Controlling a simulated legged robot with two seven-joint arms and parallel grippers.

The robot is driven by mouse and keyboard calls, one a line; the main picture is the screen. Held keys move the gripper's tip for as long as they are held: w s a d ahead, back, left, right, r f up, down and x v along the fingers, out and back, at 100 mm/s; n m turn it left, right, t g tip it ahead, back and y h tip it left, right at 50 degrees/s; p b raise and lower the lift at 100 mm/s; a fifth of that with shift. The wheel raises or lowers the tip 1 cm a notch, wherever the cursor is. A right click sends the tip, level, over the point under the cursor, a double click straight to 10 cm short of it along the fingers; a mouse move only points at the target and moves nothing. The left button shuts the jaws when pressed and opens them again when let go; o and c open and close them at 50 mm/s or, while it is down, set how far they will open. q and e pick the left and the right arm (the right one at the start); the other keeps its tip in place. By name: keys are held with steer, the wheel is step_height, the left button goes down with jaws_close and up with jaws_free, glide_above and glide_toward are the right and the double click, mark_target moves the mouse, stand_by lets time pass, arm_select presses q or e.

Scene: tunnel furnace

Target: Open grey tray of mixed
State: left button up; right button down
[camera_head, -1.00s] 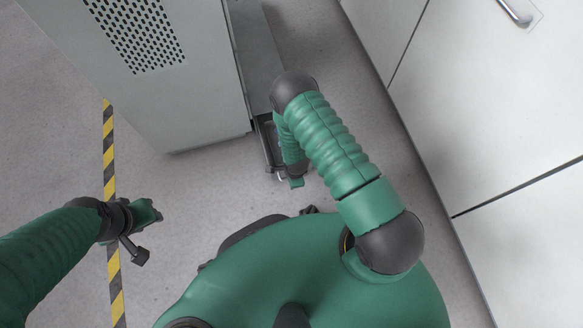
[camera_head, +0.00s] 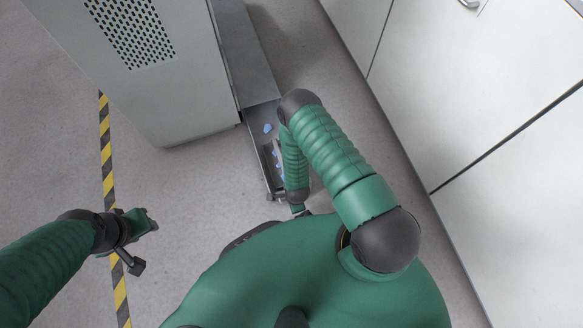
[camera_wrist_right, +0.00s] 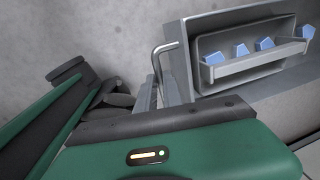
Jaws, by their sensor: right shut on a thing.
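The grey tray (camera_head: 256,122) sticks out from the long grey housing beside the furnace, open at the top, with several blue pieces (camera_head: 267,128) in it. In the right wrist view the tray (camera_wrist_right: 252,64) is at the upper right, and its blue pieces (camera_wrist_right: 265,44) show clearly. A bent metal handle (camera_wrist_right: 167,46) stands at its near end. My right gripper (camera_wrist_right: 160,88) is shut on this handle; in the head view my right arm largely hides it. My left gripper (camera_head: 146,222) is over bare floor at the left, away from the tray; its finger gap is unclear.
The grey furnace cabinet (camera_head: 170,95) with a perforated panel stands left of the tray. White cabinets (camera_head: 470,85) line the right side. A yellow-black floor stripe (camera_head: 105,150) runs at the left. Floor between stripe and tray is clear.

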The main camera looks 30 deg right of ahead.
steer(key=c, duration=1.5)
jaws_free()
steer(key=shift+r, duration=0.1)
steer(key=s+r+p, duration=0.1)
steer(key=r+p, duration=0.2)
steer(key=r, duration=0.2)
steer(key=s+r+p, duration=0.1)
steer(key=r+p, duration=0.2)
steer(key=r, duration=0.3)
steer(key=s+r+p, duration=0.1)
steer(key=r+p, duration=0.2)
steer(key=r, duration=0.2)
steer(key=shift+a+r, duration=0.15)
steer(key=shift+a, duration=0.25)
